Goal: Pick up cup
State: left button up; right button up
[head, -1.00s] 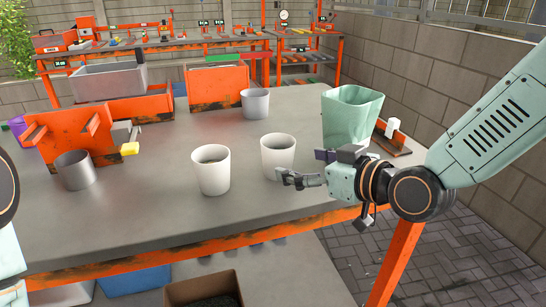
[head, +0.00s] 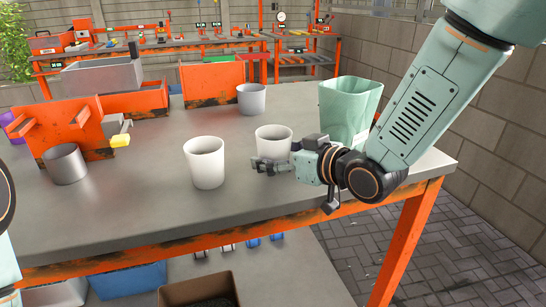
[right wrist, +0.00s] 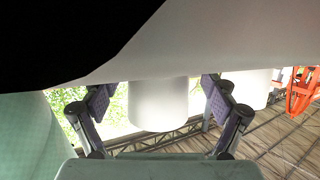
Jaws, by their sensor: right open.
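Two white cups stand upright on the grey workbench (head: 130,215) in the head view. The right-hand white cup (head: 273,138) is partly hidden by my right gripper (head: 262,165), and the left-hand white cup (head: 204,162) stands clear of it. My right gripper is open and low, at the near side of the right-hand cup. In the right wrist view, one white cup (right wrist: 158,104) shows between the spread fingers of the gripper (right wrist: 158,92), with visible gaps on both sides. The other white cup (right wrist: 250,88) shows beyond the right finger. My left gripper is out of view.
A green bin (head: 348,108) stands close behind my right gripper. Grey metal cups stand at the back (head: 251,99) and at the left (head: 65,165). Orange racks (head: 78,130) fill the left and back. The bench front between cups and edge is clear.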

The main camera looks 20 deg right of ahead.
jog(key=shift+d, duration=0.1)
jog(key=shift+w, duration=0.15)
jog(key=shift+c, duration=0.4)
jog(key=c, duration=1.2)
